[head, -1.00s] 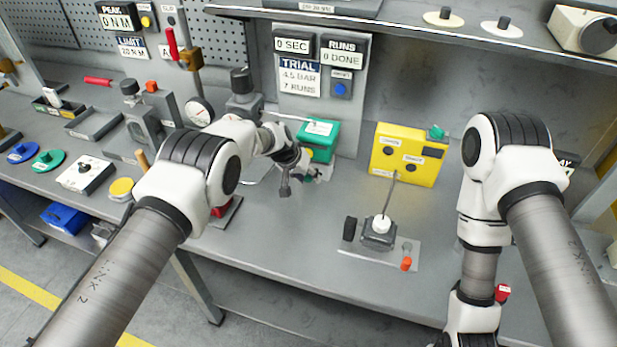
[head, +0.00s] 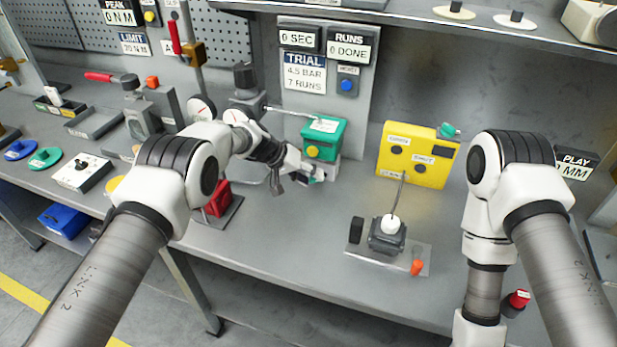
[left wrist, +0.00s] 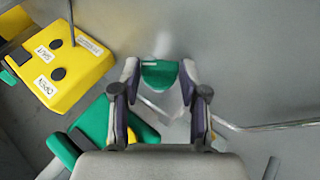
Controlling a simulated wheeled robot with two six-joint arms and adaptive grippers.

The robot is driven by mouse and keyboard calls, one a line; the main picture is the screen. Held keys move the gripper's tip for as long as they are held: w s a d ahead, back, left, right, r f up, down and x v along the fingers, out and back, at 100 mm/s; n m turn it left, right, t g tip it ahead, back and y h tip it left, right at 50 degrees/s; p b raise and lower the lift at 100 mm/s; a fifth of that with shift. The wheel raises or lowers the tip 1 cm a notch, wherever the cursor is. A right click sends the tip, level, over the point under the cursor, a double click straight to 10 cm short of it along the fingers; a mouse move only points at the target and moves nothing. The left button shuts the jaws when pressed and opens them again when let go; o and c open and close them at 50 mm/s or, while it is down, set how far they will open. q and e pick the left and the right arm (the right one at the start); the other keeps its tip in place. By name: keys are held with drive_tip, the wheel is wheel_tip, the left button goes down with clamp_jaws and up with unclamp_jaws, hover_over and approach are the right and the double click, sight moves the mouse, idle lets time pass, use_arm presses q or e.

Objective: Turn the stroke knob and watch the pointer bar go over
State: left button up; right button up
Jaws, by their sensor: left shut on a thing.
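A green box (head: 322,137) with a yellow button (head: 311,152) stands at the back middle of the bench. My left gripper (head: 300,175) is low at its front. In the left wrist view my left gripper (left wrist: 160,75) is shut on a small rounded green knob (left wrist: 160,73) with a pale mark. The green box shows below left of the fingers in that view (left wrist: 95,125). A yellow box (head: 415,155) with a second green knob (head: 448,131) stands to the right. I cannot tell which part is the pointer bar. My right gripper is out of view.
A dark block with a white knob and rod (head: 388,235) stands on a plate in front of the yellow box. A red block (head: 217,198) is left of my left gripper. A metal rod (left wrist: 265,127) runs right of the fingers.

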use_arm(q)
drive_tip(key=o, duration=0.9)
drive_tip(key=shift+s+f, duration=0.1)
drive_tip(key=shift+f, duration=0.05)
drive_tip(key=shift+c, duration=0.2)
drive_tip(key=shift+o, duration=1.4)
drive_tip(key=shift+d, duration=0.1)
drive_tip(key=v, duration=1.1)
drive_tip(key=shift+a+r, duration=0.25)
drive_tip(key=shift+r, duration=0.1)
